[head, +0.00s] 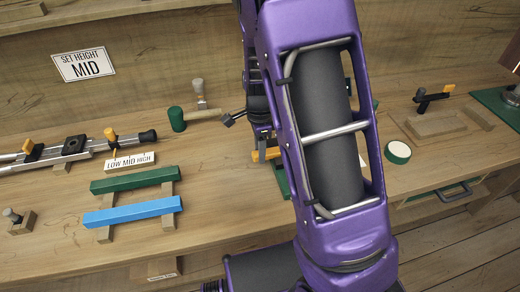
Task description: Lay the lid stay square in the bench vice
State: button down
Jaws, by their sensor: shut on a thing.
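My gripper (263,138) points down at the middle of the bench, partly hidden behind my purple arm. It is shut on a short orange bar, which I take to be the lid stay (260,155). The bar's left end shows just below the fingers; its right end is hidden behind my arm. A green piece (283,183), perhaps part of the bench vice, shows just below the bar. Most of it is covered by my arm, so I cannot tell whether the bar touches it or sits square.
A metal rail (75,152) with clamps lies at the left, by a "LOW MID HIGH" block (130,162). Green (133,180) and blue (133,210) bars rest on wooden supports. A mallet (177,119), a round green-sided piece (398,152) and a wooden block (436,124) stand around.

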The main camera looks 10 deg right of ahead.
jog(key=shift+f, duration=0.35)
dwell(0.5)
jog(key=shift+c, duration=2.2)
grip_release()
